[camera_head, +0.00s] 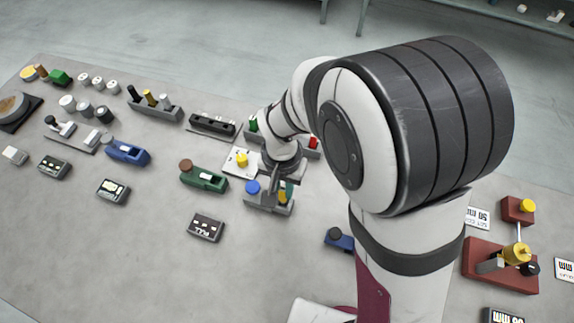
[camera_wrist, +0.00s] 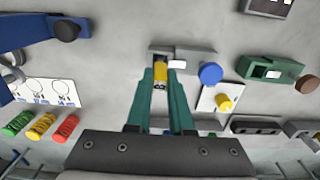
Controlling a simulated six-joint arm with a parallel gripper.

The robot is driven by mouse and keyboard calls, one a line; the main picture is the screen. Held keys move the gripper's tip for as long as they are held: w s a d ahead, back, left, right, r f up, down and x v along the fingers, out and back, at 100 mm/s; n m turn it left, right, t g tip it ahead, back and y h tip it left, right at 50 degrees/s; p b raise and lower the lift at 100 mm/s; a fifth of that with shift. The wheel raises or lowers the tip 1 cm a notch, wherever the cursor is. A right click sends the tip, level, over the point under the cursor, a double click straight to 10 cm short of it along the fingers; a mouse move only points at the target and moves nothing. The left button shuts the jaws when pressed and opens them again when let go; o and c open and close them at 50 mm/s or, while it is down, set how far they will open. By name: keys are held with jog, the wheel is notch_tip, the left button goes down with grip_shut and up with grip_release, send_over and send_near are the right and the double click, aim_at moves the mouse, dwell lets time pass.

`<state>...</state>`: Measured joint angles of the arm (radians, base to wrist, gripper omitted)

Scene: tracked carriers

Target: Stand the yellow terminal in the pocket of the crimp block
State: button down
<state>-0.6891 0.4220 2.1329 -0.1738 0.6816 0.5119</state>
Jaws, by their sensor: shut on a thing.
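My gripper (camera_wrist: 160,78) is shut on the yellow terminal (camera_wrist: 160,71), which sits between its two green fingertips in the wrist view. The terminal also shows small in the head view (camera_head: 283,195), partly hidden by the gripper (camera_head: 277,187). A grey block with a blue round knob (camera_wrist: 193,61), apparently the crimp block, lies right by the terminal. In the head view this block (camera_head: 262,206) is under my gripper. The terminal overlaps the block's left part in the wrist view; I cannot tell whether it is in a pocket or above it.
A white plate with a yellow knob (camera_head: 241,160) stands just behind the block. A green carrier with a brown knob (camera_head: 204,177) is to the left, and a blue one (camera_head: 339,240) to the right. A dark labelled box (camera_head: 206,227) is in front; bare table surrounds it.

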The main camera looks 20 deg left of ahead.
aim_at(283, 189)
jog(key=shift+f, duration=0.9)
dwell(0.5)
jog(key=shift+c, duration=1.2)
grip_release()
jog(key=shift+r, duration=3.55)
